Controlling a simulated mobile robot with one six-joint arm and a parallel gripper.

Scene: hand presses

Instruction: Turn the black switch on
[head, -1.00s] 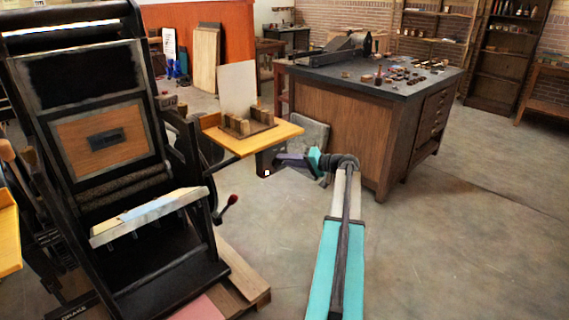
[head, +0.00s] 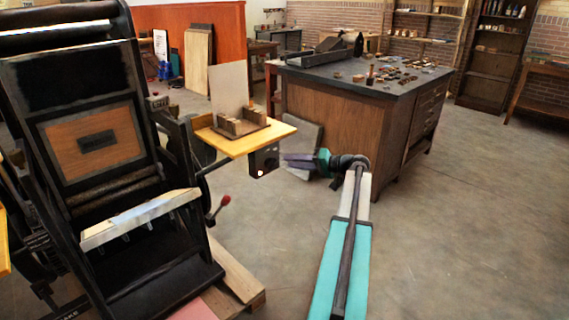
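A small black box (head: 264,161), which looks like the black switch, hangs under the front right of a yellow wooden shelf. A small pale spot shows low on its front; its on or off position is too small to tell. My gripper (head: 287,158), with dark purple fingers, is just right of the box in the picture, pointing left at it. I see a narrow gap between them in the picture; their difference in depth is unclear. The fingers are seen from behind and the side, so their opening is hidden. I see nothing held in them.
The yellow shelf (head: 284,132) carries wooden blocks and an upright board. A large black press (head: 95,190) fills the left, with a red-knobbed lever (head: 225,200) sticking out. A dark-topped wooden cabinet (head: 335,115) stands behind my gripper. The floor at right is clear.

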